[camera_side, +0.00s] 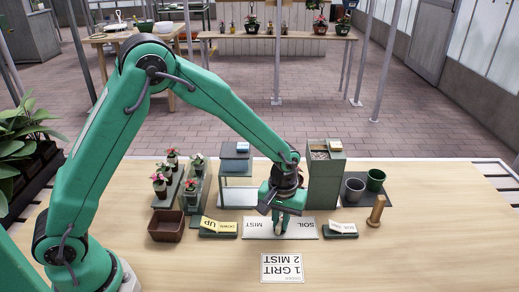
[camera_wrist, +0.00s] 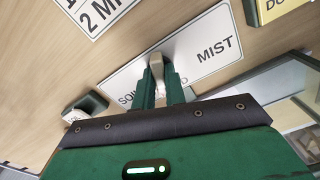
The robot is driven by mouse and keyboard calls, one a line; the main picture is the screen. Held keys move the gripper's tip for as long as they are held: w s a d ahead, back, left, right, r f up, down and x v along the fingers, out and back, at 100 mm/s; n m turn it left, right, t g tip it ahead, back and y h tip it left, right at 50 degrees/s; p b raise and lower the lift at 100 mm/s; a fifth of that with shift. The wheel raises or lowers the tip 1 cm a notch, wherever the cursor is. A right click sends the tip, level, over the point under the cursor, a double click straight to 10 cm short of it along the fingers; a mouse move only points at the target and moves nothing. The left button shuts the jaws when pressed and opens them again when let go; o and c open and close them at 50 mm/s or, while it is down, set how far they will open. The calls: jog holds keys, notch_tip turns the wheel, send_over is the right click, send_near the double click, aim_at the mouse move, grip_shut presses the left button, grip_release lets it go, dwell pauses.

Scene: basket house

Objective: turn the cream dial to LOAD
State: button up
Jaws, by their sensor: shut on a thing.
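A white plate (camera_side: 254,231) lies on the table with the words SOIL and MIST; it also shows in the wrist view (camera_wrist: 205,50). A third word between them is mostly covered, with only a final D showing. The cream dial (camera_wrist: 155,61) stands on this plate, and its pale end sticks out between my fingertips. My gripper (camera_wrist: 160,80) is shut on the dial, with the green fingers on either side. In the side view my gripper (camera_side: 281,225) comes down onto the plate and hides the dial. Exactly where the dial points is hard to tell.
A green block with a yellow UP and DOWN label (camera_side: 218,226) sits left of the plate, a smaller labelled block (camera_side: 340,230) right. A card (camera_side: 283,268) reads 1 GRIT, 2 MIST. Behind stand a tall bin (camera_side: 325,180) and glass-sided stand (camera_side: 237,195); a wooden peg (camera_side: 377,211) is right.

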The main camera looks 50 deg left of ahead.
jog(key=n, duration=0.4)
dwell(0.3)
jog(key=o, duration=1.4)
jog(key=shift+o, duration=0.2)
jog(key=shift+r, duration=0.1)
jog(key=shift+r, duration=3.4)
jog(key=shift+r, duration=0.15)
